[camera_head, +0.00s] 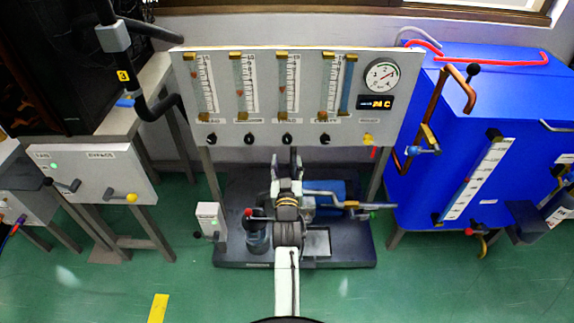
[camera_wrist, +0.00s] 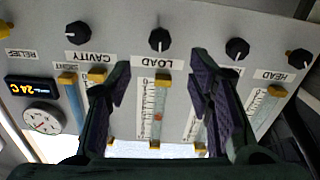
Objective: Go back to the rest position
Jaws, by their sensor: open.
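My arm reaches forward from the bottom middle of the head view. My gripper (camera_head: 287,158) is in front of the lower edge of the grey flowmeter panel (camera_head: 225,128), just under its row of black knobs. In the wrist view my gripper (camera_wrist: 160,75) has its two dark fingers spread wide, with nothing between them. The panel appears upside down there. The tube marked LOAD (camera_wrist: 160,105) shows in the gap between the fingers, with a black knob (camera_wrist: 159,39) above it in the picture. I cannot tell whether the fingers touch anything.
A blue tank (camera_head: 440,150) with copper pipes stands at right. A grey box marked BYPASS (camera_head: 95,170) stands at left. A dark base (camera_head: 235,185) with a pump and pipes lies under the arm.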

